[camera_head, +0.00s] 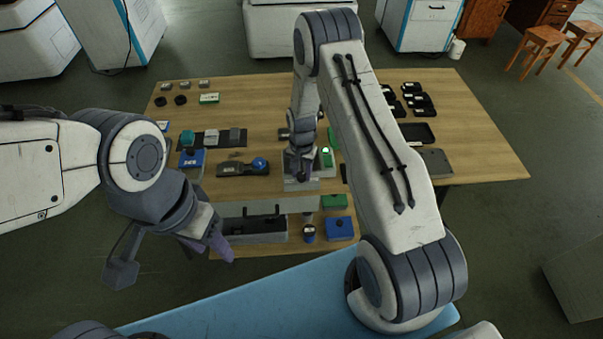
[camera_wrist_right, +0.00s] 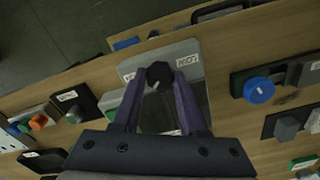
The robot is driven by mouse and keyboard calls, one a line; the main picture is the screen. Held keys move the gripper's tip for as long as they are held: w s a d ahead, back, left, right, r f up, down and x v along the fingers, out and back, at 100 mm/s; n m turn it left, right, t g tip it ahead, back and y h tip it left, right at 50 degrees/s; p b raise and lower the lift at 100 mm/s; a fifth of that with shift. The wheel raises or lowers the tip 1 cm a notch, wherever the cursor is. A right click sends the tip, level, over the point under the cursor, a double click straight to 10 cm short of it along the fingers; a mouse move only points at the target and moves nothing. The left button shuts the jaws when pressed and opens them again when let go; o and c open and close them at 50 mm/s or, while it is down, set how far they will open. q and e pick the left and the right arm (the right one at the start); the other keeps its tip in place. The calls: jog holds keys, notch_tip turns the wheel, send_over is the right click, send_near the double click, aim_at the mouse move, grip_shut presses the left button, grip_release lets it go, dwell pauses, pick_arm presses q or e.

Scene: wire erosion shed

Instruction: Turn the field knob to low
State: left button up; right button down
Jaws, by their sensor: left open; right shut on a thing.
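A black knob (camera_wrist_right: 159,74) with a white pointer mark sits on a grey panel (camera_wrist_right: 185,47) in the right wrist view. In the head view the right gripper (camera_head: 303,170) reaches down to the grey panel (camera_head: 297,185), and the arm hides the knob. My left gripper (camera_head: 210,246) is open and empty over the table's front left edge, away from the panel.
A blue round knob on a dark base (camera_head: 259,163) stands left of the panel. Green (camera_head: 334,201) and blue (camera_head: 339,228) boxes are in front right. A grey housing (camera_head: 255,229) is at the front edge. Black trays (camera_head: 417,133) lie at the right. The table's back middle is clear.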

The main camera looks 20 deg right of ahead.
aim_at(301, 175)
jog(key=n+b, duration=0.2)
jog(key=n, duration=0.4)
jog(key=n+b, duration=0.1)
jog(key=n, duration=0.2)
jog(key=shift+n, duration=0.4)
jog(key=shift+w+r+n+b, duration=0.1)
jog(key=shift+n+b, duration=0.45)
jog(key=shift+n, duration=0.95)
jog(key=c, duration=0.7)
grip_release()
notch_tip(301, 175, up, 10)
jog(key=shift+r+b, duration=0.25)
jog(key=shift+b, duration=0.6)
